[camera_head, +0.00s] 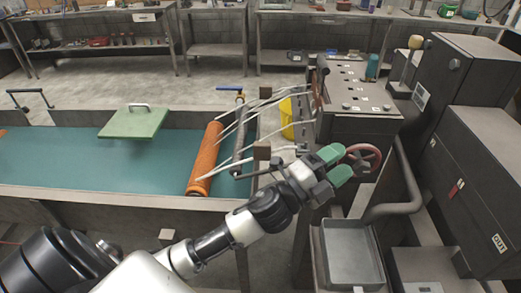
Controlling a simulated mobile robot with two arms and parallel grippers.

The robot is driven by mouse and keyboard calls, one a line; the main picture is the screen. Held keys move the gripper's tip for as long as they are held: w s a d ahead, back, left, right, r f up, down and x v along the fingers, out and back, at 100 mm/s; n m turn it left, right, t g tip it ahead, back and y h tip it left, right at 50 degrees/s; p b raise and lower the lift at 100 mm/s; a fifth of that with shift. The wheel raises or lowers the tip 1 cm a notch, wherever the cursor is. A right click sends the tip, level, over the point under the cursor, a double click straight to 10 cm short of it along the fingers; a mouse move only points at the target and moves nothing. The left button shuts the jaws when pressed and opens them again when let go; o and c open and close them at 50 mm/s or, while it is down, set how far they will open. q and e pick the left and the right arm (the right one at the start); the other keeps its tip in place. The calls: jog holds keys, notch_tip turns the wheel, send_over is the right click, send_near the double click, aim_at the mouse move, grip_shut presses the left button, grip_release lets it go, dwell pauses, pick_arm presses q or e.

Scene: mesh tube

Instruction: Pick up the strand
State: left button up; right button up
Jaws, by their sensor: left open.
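Several thin pale strands (237,112) run between the machine's near side and the orange mesh tube (206,158). One lower strand (240,165) reaches from the tube's near end toward my gripper. The tube lies on the teal bed at its right end. My left gripper (340,163), with green fingertips, is open in front of the machine, near a red handwheel (362,157). I see nothing between its fingers. Whether it touches the lower strand I cannot tell. My right gripper is not in view.
The machine (360,120) stands right of the bed, with dark boxes (470,180) farther right. A grey tray (350,255) sits below the gripper. A yellow bucket (287,120) stands behind.

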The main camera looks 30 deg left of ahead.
pick_arm(q)
jog(key=d+r+m+g+h, duration=0.35)
jog(key=m+g+h, duration=0.4)
jog(key=m, duration=0.35)
jog(key=m+g+y, duration=1.2)
jog(key=m+y, duration=0.3)
jog(key=y, duration=0.3)
send_over(260, 143)
jog(key=shift+s+d+f, duration=0.15)
jog(key=shift+f, duration=0.2)
jog(key=shift+s+d+f, duration=0.15)
jog(key=shift+f, duration=0.2)
notch_tip(260, 143, down, 4)
jog(key=shift+a+f+p, duration=0.15)
jog(key=shift+f+p, duration=0.1)
jog(key=shift+p, duration=0.55)
jog(key=f, duration=0.1)
jog(key=f+p, duration=0.1)
jog(key=f, duration=0.1)
jog(key=f+p, duration=0.1)
jog(key=f, duration=0.1)
jog(key=shift+w+a+f, duration=0.15)
jog(key=shift+w+f, duration=0.1)
jog(key=shift+f, duration=0.25)
grip_shut()
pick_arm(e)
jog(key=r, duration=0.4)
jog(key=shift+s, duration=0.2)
pick_arm(q)
jog(key=shift+r, duration=0.15)
